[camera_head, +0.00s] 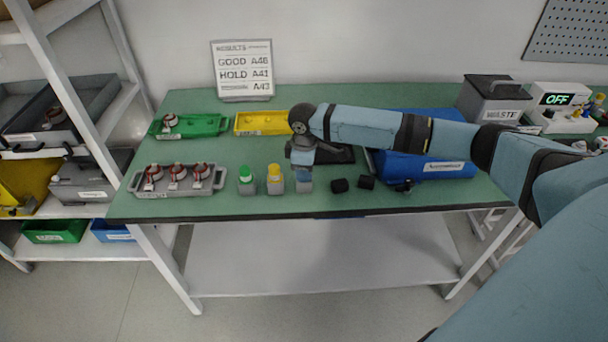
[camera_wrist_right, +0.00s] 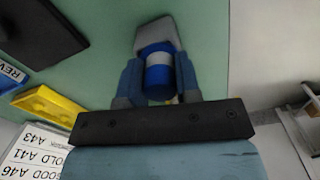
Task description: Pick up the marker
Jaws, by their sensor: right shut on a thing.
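My right gripper (camera_head: 303,170) points down at the front of the green table. In the right wrist view its two fingers (camera_wrist_right: 158,84) are closed around a blue marker (camera_wrist_right: 157,72) with a pale band. A grey holder (camera_wrist_right: 157,34) shows just beyond the marker; I cannot tell whether the marker is still seated in it. In the head view this marker is mostly hidden by the gripper. To its left stand a yellow-topped marker (camera_head: 274,172) and a green-topped marker (camera_head: 245,172), each in a grey holder. My left gripper is not in view.
A grey tray (camera_head: 214,188) with red-and-white parts lies at the left of the table. Green (camera_head: 212,126) and yellow (camera_head: 270,117) trays and a results sign (camera_head: 242,62) are behind. Small black pieces (camera_head: 340,185) and a blue bin (camera_head: 405,172) lie right.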

